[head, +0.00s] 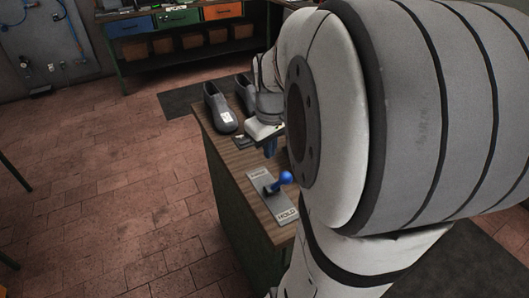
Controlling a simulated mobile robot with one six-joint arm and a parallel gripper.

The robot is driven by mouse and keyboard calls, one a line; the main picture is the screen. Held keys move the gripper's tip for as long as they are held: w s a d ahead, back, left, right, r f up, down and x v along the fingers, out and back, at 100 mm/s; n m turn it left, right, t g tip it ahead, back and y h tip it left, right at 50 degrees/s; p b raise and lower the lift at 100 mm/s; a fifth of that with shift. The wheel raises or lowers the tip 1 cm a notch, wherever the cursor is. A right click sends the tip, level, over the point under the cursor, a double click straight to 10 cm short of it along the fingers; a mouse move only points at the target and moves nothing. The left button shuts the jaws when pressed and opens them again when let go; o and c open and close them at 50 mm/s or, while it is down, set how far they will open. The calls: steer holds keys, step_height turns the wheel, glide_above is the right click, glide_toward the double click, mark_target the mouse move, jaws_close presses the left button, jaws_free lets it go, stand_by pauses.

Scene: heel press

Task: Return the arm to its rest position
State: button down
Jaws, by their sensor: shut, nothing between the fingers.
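My arm fills the right half of the head view and hides much of the wooden-topped bench (222,155). My gripper (270,149) points down above the bench, left of my large arm links. The plate's near label seems to read HOLD.
A dark grey shoe (220,111) with a white tag stands at the bench's far left edge, with a second shoe (243,88) behind it. A workbench with coloured drawers (178,17) stands at the back. The brick-tiled floor (120,190) on the left is clear.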

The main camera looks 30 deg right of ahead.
step_height(320, 180, up, 5)
steer(key=s, duration=0.1)
steer(key=s+a+f+m+t, duration=0.1)
steer(key=s+a+f, duration=0.1)
steer(key=s+a, duration=0.2)
steer(key=s+a+f, duration=0.3)
steer(key=s+a, duration=0.1)
steer(key=a, duration=0.5)
steer(key=shift+a+f+m+t+y, duration=0.2)
steer(key=shift+a+m+t+y, duration=0.1)
steer(key=shift+a+m+t, duration=0.1)
steer(key=shift+s, duration=0.1)
